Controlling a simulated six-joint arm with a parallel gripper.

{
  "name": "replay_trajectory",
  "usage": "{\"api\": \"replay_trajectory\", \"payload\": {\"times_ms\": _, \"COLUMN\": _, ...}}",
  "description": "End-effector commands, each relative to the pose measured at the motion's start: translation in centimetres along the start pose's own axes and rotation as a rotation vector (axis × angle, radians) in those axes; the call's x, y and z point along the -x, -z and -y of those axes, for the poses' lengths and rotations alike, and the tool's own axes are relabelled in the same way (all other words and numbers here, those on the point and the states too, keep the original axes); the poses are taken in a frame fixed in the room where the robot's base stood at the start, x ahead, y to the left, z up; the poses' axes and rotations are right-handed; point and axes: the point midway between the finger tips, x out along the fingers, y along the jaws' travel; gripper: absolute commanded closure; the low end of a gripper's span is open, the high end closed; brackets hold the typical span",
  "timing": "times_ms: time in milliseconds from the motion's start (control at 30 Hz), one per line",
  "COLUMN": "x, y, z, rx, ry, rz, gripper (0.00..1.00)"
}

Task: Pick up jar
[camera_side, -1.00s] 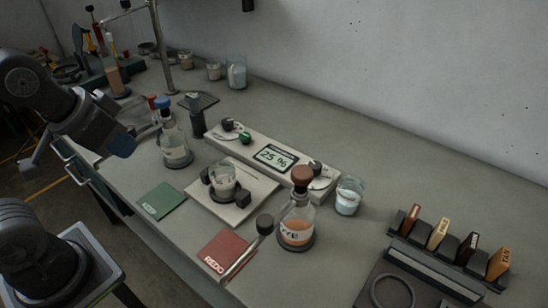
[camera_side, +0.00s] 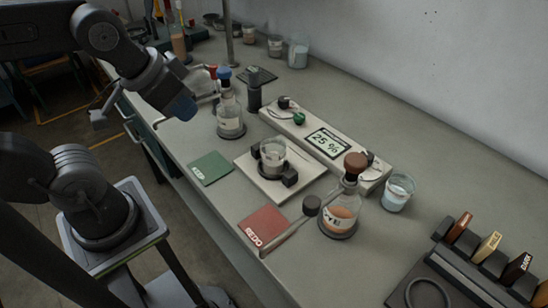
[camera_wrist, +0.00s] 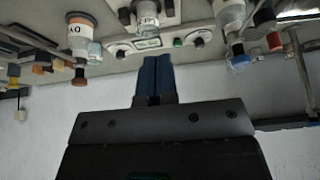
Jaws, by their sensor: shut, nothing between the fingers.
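Several glass vessels could be the jar; I cannot tell which one is meant. An open clear jar (camera_side: 272,158) stands between dark clamps on a pale square plate (camera_side: 250,178) at mid-bench; it also shows at the top of the wrist view (camera_wrist: 147,12). A jar of pale blue contents (camera_side: 397,193) stands right of the display unit, and another pale jar (camera_side: 298,54) stands at the back. My gripper (camera_side: 182,108) is shut and empty, left of the blue-topped bottle (camera_side: 230,118) and apart from the jars. Its blue fingers (camera_wrist: 154,75) are together in the wrist view.
A brown-topped flask (camera_side: 341,212) with orange liquid stands near the front, with a rod beside it. The display unit (camera_side: 325,143) lies behind the plate. Green (camera_side: 210,168) and red (camera_side: 263,228) mats lie flat along the near edge. A labelled rack (camera_side: 480,258) is at right.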

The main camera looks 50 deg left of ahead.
Motion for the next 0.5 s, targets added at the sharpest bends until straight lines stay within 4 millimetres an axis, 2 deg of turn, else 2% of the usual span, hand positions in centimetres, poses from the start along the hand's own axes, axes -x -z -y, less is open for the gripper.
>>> {"api": "replay_trajectory", "payload": {"times_ms": 300, "x": 0.0, "y": 0.0, "z": 0.0, "rx": 0.0, "ry": 0.0, "rz": 0.0, "gripper": 1.0}}
{"api": "replay_trajectory", "payload": {"times_ms": 500, "x": 0.0, "y": 0.0, "z": 0.0, "rx": 0.0, "ry": 0.0, "rz": 0.0, "gripper": 0.81}}
